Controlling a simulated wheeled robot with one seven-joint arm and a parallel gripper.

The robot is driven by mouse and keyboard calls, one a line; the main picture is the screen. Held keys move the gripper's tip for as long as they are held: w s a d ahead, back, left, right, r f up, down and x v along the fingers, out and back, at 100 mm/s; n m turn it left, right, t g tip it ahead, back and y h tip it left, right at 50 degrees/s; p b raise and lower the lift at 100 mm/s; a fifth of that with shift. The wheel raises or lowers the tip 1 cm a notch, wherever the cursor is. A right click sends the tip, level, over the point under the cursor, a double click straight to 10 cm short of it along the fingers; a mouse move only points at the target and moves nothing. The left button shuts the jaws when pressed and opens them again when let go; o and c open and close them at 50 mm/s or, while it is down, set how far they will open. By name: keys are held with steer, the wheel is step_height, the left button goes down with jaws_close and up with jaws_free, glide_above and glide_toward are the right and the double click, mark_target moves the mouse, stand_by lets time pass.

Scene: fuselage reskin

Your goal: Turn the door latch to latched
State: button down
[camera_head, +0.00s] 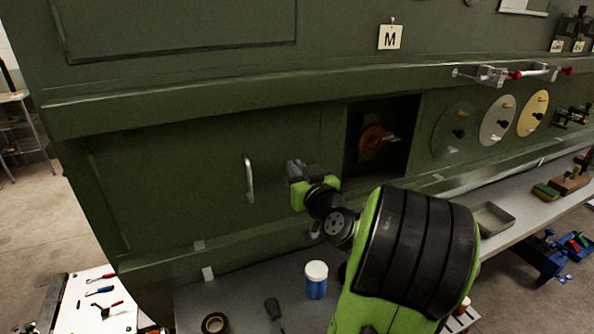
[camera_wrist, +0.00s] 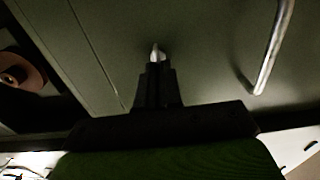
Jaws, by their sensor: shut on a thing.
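The door (camera_head: 170,185) is a dark green panel in the fuselage side, with a silver bar handle (camera_head: 248,177) upright on it. The handle also shows at the upper right of the wrist view (camera_wrist: 272,50). My gripper (camera_head: 292,170) is at the door's right part, between the handle and the dark recess. In the wrist view my gripper (camera_wrist: 157,68) is shut on a small pale metal piece, the door latch (camera_wrist: 155,51). Only the latch's tip shows beyond the fingers, pointing roughly up in that picture. In the head view my gripper hides the latch.
An open recess (camera_head: 352,150) with an orange-brown round part (camera_head: 374,139) lies right of the door. Below is a grey bench (camera_head: 250,290) with a blue jar (camera_head: 316,281), a tape roll (camera_head: 215,323) and a tray (camera_head: 492,218). Round discs (camera_head: 497,121) are at the right.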

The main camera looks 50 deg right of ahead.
steer(key=shift+m, duration=0.3)
steer(key=shift+s+d+f+m+b, duration=0.1)
steer(key=shift+d+f+m+b, duration=0.1)
steer(key=shift+m, duration=2.65)
steer(key=shift+s+d+f+m+b, duration=0.1)
steer(key=shift+f+m, duration=0.05)
steer(key=shift+m, duration=2.75)
steer(key=shift+s+d+f+m+b, duration=0.1)
steer(key=shift+d+f+m+b, duration=0.1)
steer(key=shift+m, duration=2.65)
steer(key=c, duration=1.3)
jaws_free()
